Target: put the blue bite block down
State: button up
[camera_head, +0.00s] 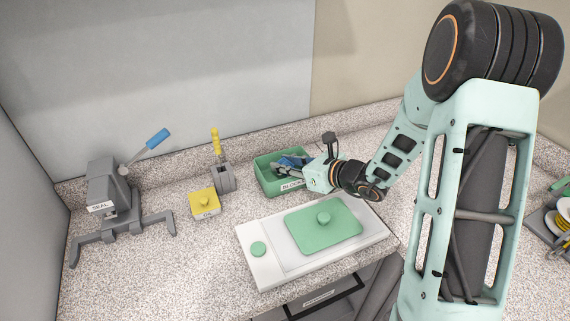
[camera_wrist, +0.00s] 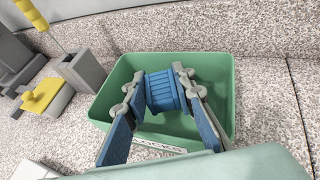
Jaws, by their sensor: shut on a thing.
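The blue bite block (camera_wrist: 165,90) is a ribbed blue piece between the two fingers of my gripper (camera_wrist: 163,92) in the wrist view. The gripper is shut on it. In the head view my gripper (camera_head: 300,163) reaches into the green bin from the right, and the block is mostly hidden by the fingers. The green bin (camera_wrist: 223,95) has a label on its front that reads in part "BLOCKS". The block is within the bin's outline; I cannot tell if it touches the floor. The bin also shows in the head view (camera_head: 265,176).
A grey sealer (camera_head: 108,190) with a blue lever is further left. A white tray (camera_head: 270,273) with a green lid (camera_head: 335,234) lies in front.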

jog(key=shift+f+b, duration=0.3)
jog(key=o, duration=1)
jog(key=shift+r, duration=0.15)
jog(key=shift+r+p, duration=0.25)
jog(key=shift+p, duration=0.25)
jog(key=v, duration=1.2)
jog(key=shift+r, duration=0.3)
